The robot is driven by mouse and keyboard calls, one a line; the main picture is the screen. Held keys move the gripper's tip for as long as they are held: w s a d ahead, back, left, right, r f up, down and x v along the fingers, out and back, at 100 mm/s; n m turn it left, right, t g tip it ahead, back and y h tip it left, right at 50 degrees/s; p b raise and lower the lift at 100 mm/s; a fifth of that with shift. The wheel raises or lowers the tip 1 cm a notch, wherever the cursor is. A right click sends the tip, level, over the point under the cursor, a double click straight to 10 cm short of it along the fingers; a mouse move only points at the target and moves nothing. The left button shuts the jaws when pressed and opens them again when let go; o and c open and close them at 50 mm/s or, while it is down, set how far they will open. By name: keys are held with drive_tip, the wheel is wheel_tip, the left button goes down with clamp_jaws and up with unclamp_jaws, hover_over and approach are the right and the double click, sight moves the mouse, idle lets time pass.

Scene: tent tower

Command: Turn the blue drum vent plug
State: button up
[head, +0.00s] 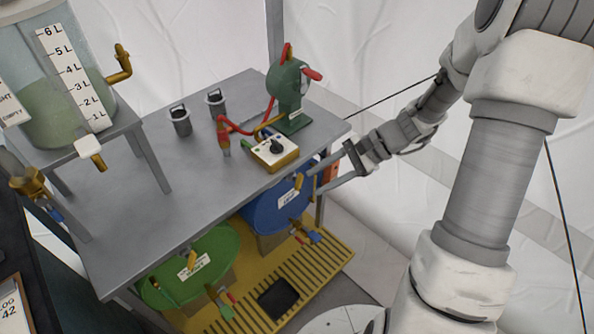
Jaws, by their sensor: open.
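The blue drum (262,217) lies under the right end of the grey table, its round face toward me. A small yellow plug (298,182) stands out near the upper part of that face, above a white label (287,199). My gripper (317,180) reaches in from the right at the table's right edge. Its two fingers are apart and point left toward the yellow plug, with nothing seen between them. I cannot tell whether a finger touches the drum.
The grey table (135,215) carries a green pump (289,92), a yellow switch box (275,153), and two dark canisters. A green drum (175,284) lies left of the blue one, on a yellow slatted pallet (325,265). A clear tank stands at left. White tent wall is behind.

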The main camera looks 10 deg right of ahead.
drive_tip(key=w+d+f+m+t+y+b, duration=0.2)
drive_tip(key=w+f+m+t, duration=0.1)
drive_tip(key=f+m, duration=0.3)
drive_tip(key=w+d+f+m+t+y+b, duration=0.2)
drive_tip(key=f+m+t, duration=0.1)
drive_tip(key=f, duration=0.6)
drive_tip(key=m+t+h+b, duration=0.35)
drive_tip(key=m+t, duration=0.45)
drive_tip(key=m, duration=0.3)
approach(301, 183)
drive_tip(key=b+x, duration=0.2)
drive_tip(key=x, duration=0.7)
drive_tip(key=shift+w+f+h+b, duration=0.2)
drive_tip(key=shift+w+h+b, duration=0.15)
drive_tip(key=shift+b, duration=0.05)
drive_tip(key=shift+a, duration=0.1)
clamp_jaws()
